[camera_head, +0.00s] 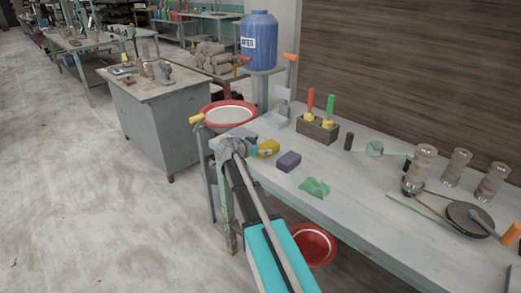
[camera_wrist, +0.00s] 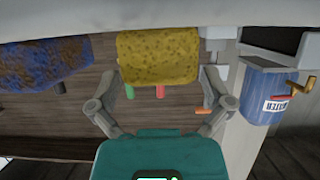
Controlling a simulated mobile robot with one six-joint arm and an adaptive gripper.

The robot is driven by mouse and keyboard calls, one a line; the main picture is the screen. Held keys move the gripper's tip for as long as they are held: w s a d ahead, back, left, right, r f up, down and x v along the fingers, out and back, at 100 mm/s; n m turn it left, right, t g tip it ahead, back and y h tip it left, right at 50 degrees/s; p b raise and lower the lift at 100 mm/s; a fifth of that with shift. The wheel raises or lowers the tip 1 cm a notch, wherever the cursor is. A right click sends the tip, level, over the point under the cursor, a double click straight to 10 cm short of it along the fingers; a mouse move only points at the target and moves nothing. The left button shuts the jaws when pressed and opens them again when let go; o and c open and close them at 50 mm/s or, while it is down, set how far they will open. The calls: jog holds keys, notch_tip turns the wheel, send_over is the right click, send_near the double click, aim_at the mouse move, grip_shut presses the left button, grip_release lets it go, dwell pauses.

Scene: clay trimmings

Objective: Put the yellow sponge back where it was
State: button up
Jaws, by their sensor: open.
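The yellow sponge (camera_head: 268,147) lies on the worktable (camera_head: 345,200) near its left end, just beyond my gripper (camera_head: 250,150). In the wrist view, which is upside down, the yellow sponge (camera_wrist: 158,55) fills the upper middle. The open fingers of my gripper (camera_wrist: 160,80) stand one at each side of it, with narrow gaps showing. Whether a finger touches it I cannot tell. In the head view my wrist hides part of the near table edge.
A dark purple sponge (camera_head: 289,161) and a green cloth (camera_head: 314,187) lie right of the yellow sponge. Behind stand a wooden tool block (camera_head: 317,131) and a blue water barrel (camera_head: 259,42). A red basin (camera_head: 229,114) is at the table's left end.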

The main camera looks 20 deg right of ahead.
jog(key=p+v, duration=0.4)
jog(key=v, duration=0.8)
jog(key=shift+r, duration=0.1)
dwell(0.4)
jog(key=s+a+f+n+g+y, duration=0.1)
jog(key=s+a+f+n+y, duration=0.2)
jog(key=s, duration=0.4)
jog(key=s+a+f+n+g+y, duration=0.2)
jog(key=s+a+f+n+y, duration=0.2)
jog(key=s, duration=0.4)
jog(key=s+a+f+n+g+y, duration=0.1)
jog(key=s+a+f+n+y, duration=0.3)
jog(key=s+a+n+y, duration=0.1)
jog(key=shift+s+a+f+n+g+y, duration=0.35)
jog(key=shift+s+a+n, duration=0.2)
jog(key=shift+s+n, duration=0.55)
jog(key=shift+r, duration=0.1)
